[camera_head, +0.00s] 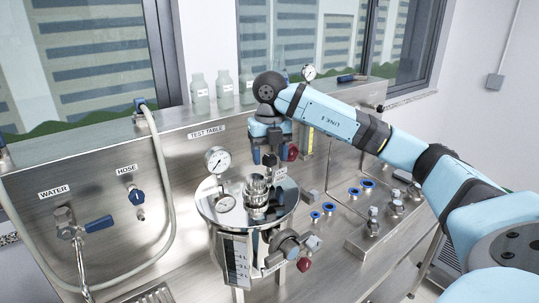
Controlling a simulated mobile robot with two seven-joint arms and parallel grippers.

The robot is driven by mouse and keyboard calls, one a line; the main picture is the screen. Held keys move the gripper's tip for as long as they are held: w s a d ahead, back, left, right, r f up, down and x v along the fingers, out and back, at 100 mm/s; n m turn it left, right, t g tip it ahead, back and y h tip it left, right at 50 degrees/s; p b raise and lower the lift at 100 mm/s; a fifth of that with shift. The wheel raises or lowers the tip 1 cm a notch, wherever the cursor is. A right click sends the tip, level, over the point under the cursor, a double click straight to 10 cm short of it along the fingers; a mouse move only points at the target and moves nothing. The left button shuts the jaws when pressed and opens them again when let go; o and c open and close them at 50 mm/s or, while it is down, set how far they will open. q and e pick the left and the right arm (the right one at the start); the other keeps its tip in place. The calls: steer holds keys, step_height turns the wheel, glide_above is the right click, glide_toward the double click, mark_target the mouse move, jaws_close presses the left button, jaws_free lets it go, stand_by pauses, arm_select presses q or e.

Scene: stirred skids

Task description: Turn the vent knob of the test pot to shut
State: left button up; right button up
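The test pot (225,217) is a shiny steel vessel with a round lid, standing on the steel bench in the middle. A round dial gauge (217,159) rises at the left of its lid, and steel fittings (257,192) stand on the lid. A red knob (304,264) sits low at its front right. Another red knob (293,153) shows behind the lid, beside my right gripper; I cannot tell which part it belongs to. My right gripper (270,157) points down above the back of the lid, its dark fingers apart and apparently empty. My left gripper is out of view.
A panel labelled TEST TABLE (207,132) stands behind the pot. A hose (165,190) and water tap (65,222) are at left. Blue-ringed ports (329,208) and small valves (373,222) are at right, under my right arm. Bottles (199,92) stand on the ledge.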

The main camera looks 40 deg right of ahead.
steer(key=shift+r, duration=0.45)
step_height(320, 180, up, 13)
steer(key=p, duration=0.2)
stand_by(0.7)
steer(key=shift+s+f, duration=0.15)
